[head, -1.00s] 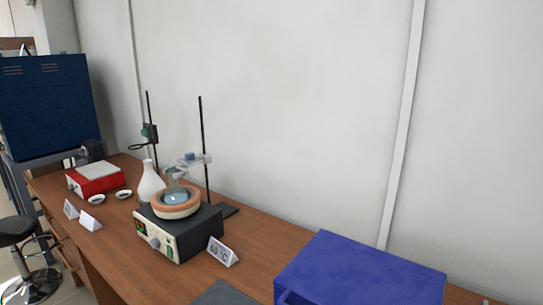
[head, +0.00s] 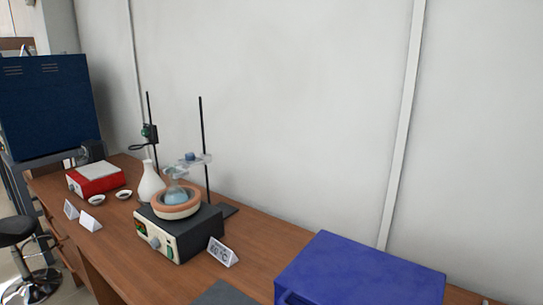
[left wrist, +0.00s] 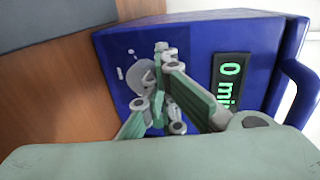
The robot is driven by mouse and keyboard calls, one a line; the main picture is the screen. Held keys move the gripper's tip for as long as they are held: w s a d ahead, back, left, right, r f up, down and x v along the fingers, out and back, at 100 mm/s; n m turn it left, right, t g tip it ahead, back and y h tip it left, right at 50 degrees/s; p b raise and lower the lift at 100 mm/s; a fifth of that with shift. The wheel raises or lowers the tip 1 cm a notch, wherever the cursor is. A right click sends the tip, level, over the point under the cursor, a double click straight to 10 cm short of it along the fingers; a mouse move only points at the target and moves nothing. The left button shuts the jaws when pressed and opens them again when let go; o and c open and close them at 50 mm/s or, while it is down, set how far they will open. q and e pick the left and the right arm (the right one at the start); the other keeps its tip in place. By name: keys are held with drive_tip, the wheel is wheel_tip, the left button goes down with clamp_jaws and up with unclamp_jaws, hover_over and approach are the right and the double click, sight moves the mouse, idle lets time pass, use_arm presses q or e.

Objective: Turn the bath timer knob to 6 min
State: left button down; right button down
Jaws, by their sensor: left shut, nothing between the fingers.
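The blue bath housing (left wrist: 115,50) fills much of the left wrist view, and its blue box (head: 360,270) shows at the lower right of the head view. A round grey knob (left wrist: 141,74) with pale marks around it sits on the blue face. A dark display (left wrist: 231,85) with green characters reads 0 min. My left gripper (left wrist: 161,75) is shut and empty, in front of the knob and covering part of it. I cannot tell whether the fingertips touch the knob. My right gripper is in neither view.
On the wooden bench (head: 265,240) stand a heater (head: 180,237) with a ringed flask, a 60 °C card (head: 222,252), a white flask (head: 149,183) and a red hotplate (head: 96,180). A handle (left wrist: 300,85) is on the bath's right side. A white wall is behind.

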use_arm(q)
drive_tip(key=shift+s+d+r+p, duration=0.15)
drive_tip(key=shift+s+d+p, duration=0.25)
drive_tip(key=shift+d+p, duration=0.15)
drive_tip(key=shift+s+d, duration=0.15)
drive_tip(key=shift+d, duration=0.1)
idle(0.4)
drive_tip(key=p+v, duration=0.1)
drive_tip(key=v, duration=0.1)
drive_tip(key=p+v, duration=0.1)
drive_tip(key=v, duration=0.1)
drive_tip(key=f+p+v, duration=0.1)
drive_tip(key=v, duration=0.1)
drive_tip(key=shift+s, duration=0.1)
idle(0.4)
drive_tip(key=shift+s+f, duration=0.1)
drive_tip(key=shift+f, duration=0.05)
